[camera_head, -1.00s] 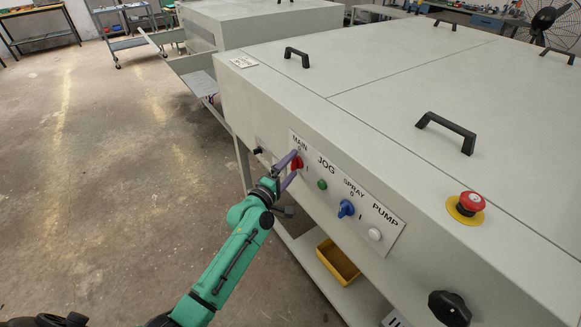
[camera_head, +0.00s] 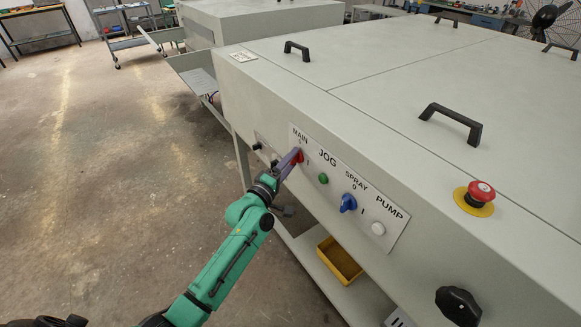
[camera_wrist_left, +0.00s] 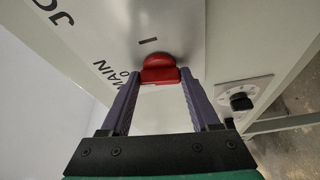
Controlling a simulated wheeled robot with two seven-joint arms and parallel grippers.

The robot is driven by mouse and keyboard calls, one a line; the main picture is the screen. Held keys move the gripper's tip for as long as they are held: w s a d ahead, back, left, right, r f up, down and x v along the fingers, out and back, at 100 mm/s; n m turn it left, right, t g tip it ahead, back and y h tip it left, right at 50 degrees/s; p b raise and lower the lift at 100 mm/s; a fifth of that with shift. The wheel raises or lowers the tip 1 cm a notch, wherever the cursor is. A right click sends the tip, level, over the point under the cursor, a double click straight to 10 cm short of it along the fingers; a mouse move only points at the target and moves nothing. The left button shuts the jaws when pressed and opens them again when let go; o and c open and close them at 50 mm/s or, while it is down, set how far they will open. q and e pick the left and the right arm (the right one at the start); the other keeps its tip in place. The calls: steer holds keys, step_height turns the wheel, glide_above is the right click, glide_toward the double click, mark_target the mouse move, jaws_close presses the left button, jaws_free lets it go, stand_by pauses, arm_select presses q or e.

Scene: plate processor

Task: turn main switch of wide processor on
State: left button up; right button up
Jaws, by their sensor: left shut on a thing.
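The red main switch (camera_head: 299,157) is on the control panel (camera_head: 329,168) of the wide processor, under the label MAIN with marks 0 and I. My left gripper (camera_head: 293,158) has its purple fingers at the switch. In the left wrist view the red switch (camera_wrist_left: 160,70) sits between the tips of the left gripper (camera_wrist_left: 159,76), one finger on each side, shut on it. In the head view the fingers cover part of the switch, so its exact angle is hard to tell. My right gripper is not seen.
Beside the main switch are a green JOG button (camera_head: 323,179), a blue SPRAY switch (camera_head: 348,203) and a white PUMP button (camera_head: 378,228). A red emergency stop (camera_head: 480,193) is on top. A yellow bin (camera_head: 340,260) stands on the shelf below. The floor at left is clear.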

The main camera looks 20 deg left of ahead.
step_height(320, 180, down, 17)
steer(key=b, duration=1.6)
arm_select(q)
steer(key=shift+w+a+f+m+g+h+b, duration=0.1)
steer(key=shift+m+h+b, duration=0.4)
steer(key=shift+m+h, duration=1.95)
steer(key=shift+w+a+f+m+g+h+b, duration=0.1)
steer(key=shift+m+h+b, duration=0.35)
steer(key=shift+m, duration=3.95)
steer(key=shift+f+m+g+h+b, duration=0.1)
steer(key=shift+m+h+b, duration=0.45)
steer(key=shift+m+h, duration=1.9)
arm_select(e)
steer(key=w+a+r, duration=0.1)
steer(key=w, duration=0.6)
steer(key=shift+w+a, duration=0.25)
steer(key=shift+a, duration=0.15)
arm_select(q)
steer(key=shift+m+y, duration=1)
steer(key=shift+y, duration=0.05)
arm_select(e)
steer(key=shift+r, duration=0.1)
arm_select(q)
steer(key=o, duration=1.4)
steer(key=shift+c, duration=0.2)
steer(key=shift+a, duration=0.1)
steer(key=v, duration=1.4)
steer(key=shift+s, duration=0.2)
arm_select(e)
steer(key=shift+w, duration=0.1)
